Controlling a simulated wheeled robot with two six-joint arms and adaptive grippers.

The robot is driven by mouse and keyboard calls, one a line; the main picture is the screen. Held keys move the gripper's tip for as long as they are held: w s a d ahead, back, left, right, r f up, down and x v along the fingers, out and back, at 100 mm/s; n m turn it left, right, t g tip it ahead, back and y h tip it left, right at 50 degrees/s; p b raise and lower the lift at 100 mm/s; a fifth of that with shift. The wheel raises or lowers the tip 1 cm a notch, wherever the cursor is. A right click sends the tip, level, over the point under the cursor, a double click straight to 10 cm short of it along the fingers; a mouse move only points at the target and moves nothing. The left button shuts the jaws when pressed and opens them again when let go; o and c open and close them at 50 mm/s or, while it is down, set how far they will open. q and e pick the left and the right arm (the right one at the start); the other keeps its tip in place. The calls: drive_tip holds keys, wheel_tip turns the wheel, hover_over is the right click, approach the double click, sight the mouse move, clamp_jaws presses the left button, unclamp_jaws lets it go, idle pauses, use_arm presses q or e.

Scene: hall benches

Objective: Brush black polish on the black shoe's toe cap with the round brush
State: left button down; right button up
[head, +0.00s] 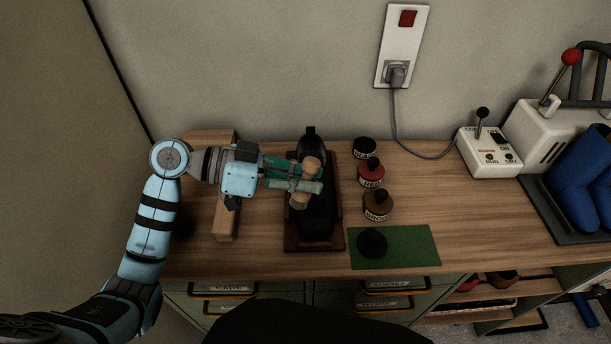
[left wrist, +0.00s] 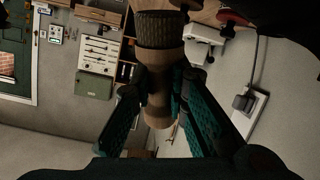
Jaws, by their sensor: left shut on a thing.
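The black shoe (head: 317,218) sits on a dark brown wooden stand (head: 294,243) on the bench; the gripper hides its middle. My left gripper (head: 306,186) reaches in from the left, over the shoe. It is shut on the round brush, whose wooden handle (left wrist: 158,104) stands between the fingers in the left wrist view, with dark bristles (left wrist: 162,32) at its far end. In the head view its wood (head: 299,201) shows beside the fingers. I cannot tell whether the bristles touch the shoe. The black polish jar (head: 364,148) stands right of the stand. My right gripper is out of view.
A red jar (head: 371,173) and a brown jar (head: 377,205) stand in front of the black one. A black round piece (head: 372,243) lies on a green mat (head: 415,246). A wooden piece (head: 226,221) lies left; a switch box (head: 486,152) stands right.

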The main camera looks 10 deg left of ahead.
sight(306, 168)
use_arm(q)
drive_tip(key=shift+s+r+p, duration=0.2)
drive_tip(key=shift+r+p, duration=0.25)
drive_tip(key=shift+r, duration=0.55)
drive_tip(key=shift+f, duration=0.15)
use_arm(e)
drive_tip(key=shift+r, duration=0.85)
use_arm(q)
drive_tip(key=shift+d, duration=0.1)
drive_tip(key=r+p, duration=0.2)
drive_tip(key=r, duration=0.1)
drive_tip(key=shift+s+r+p, duration=0.1)
drive_tip(key=shift+s+p, duration=0.25)
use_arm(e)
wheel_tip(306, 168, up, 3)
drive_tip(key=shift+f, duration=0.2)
use_arm(q)
drive_tip(key=shift+f, duration=0.2)
drive_tip(key=shift+d, duration=0.1)
